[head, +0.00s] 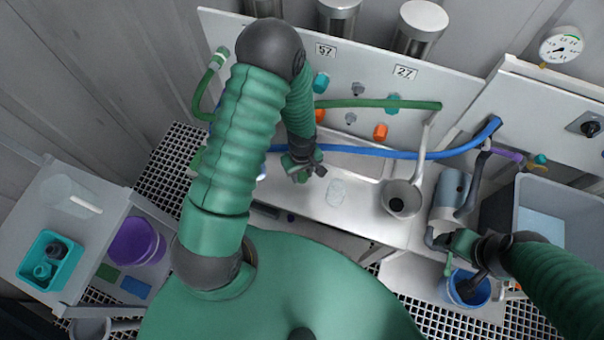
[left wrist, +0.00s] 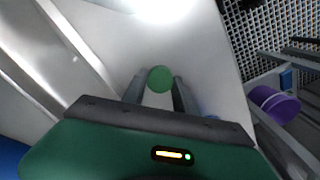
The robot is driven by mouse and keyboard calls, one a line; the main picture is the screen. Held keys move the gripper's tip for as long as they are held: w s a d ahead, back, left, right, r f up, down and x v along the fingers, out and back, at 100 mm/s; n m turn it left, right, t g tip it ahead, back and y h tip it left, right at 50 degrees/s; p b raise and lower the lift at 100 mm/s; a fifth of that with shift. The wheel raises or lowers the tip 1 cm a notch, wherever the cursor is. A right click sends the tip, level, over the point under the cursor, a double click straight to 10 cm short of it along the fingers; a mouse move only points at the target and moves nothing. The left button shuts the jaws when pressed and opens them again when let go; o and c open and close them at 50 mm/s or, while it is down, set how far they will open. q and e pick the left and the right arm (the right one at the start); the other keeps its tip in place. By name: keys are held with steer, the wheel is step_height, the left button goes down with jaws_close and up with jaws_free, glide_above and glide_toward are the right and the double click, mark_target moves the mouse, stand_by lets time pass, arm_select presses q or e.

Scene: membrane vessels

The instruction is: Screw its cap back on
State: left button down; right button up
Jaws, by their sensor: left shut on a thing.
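My left gripper (head: 306,168) is over the steel bench, in front of the panel. It is shut on a round green cap. The green cap (left wrist: 160,79) shows between the two fingers in the left wrist view, with a pale surface behind it. A bit of green also shows under the gripper in the head view. I cannot tell which opening the cap belongs to. My right gripper (head: 468,244) is at the right, beside a grey pump-like cylinder (head: 451,190); its fingers are too unclear to tell open from shut.
The panel bears number plates 57 (head: 325,50) and 27 (head: 405,72), with orange and teal fittings. A green hose (head: 375,104) and a blue hose (head: 400,153) cross it. A steel funnel (head: 402,197) stands right. A clear round thing (head: 336,192) lies on the bench.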

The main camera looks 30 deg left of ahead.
mark_target(302, 178)
arm_select(q)
steer(key=shift+r, duration=0.35)
steer(key=r, duration=0.2)
steer(key=shift+s+d+r, duration=0.25)
steer(key=shift+s+r, duration=0.05)
steer(key=s+d+r+p, duration=0.1)
steer(key=s+d, duration=0.9)
steer(key=s, duration=0.1)
steer(key=shift+s+r+p, duration=0.15)
steer(key=shift+r+p, duration=0.1)
steer(key=shift+p, duration=0.15)
arm_select(e)
steer(key=shift+w+v, duration=0.2)
steer(key=shift+v, duration=0.75)
arm_select(q)
steer(key=shift+d, duration=0.1)
arm_select(e)
steer(key=shift+s, duration=0.15)
